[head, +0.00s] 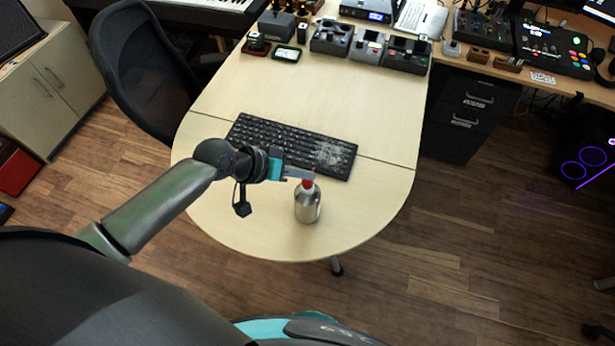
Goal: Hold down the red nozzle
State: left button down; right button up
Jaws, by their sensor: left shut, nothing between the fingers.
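A small silver bottle (308,206) stands upright near the rounded front edge of the light wooden table (245,225). Its red nozzle (309,182) is on top. My left gripper (309,175) comes in from the left, shut and empty, with its fingertips at the top of the red nozzle. The fingertips overlap the nozzle in the picture; I cannot tell whether they press on it. My right gripper is not in view.
A black keyboard (290,143) lies just behind the bottle and my left gripper. Several small devices (368,46) line the back of the table. A black office chair (140,65) stands at the left. The tabletop right of the bottle is clear.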

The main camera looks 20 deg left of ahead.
aim_at(303, 182)
pick_arm(q)
jog(key=shift+s+f+b, duration=0.15)
jog(key=shift+f+b, duration=0.3)
jog(key=shift+f, duration=0.4)
dwell(1.6)
dwell(0.7)
jog(key=shift+r+p, duration=1.25)
notch_tip(303, 182, up, 5)
jog(key=p, duration=0.5)
jog(key=shift+r, duration=0.1)
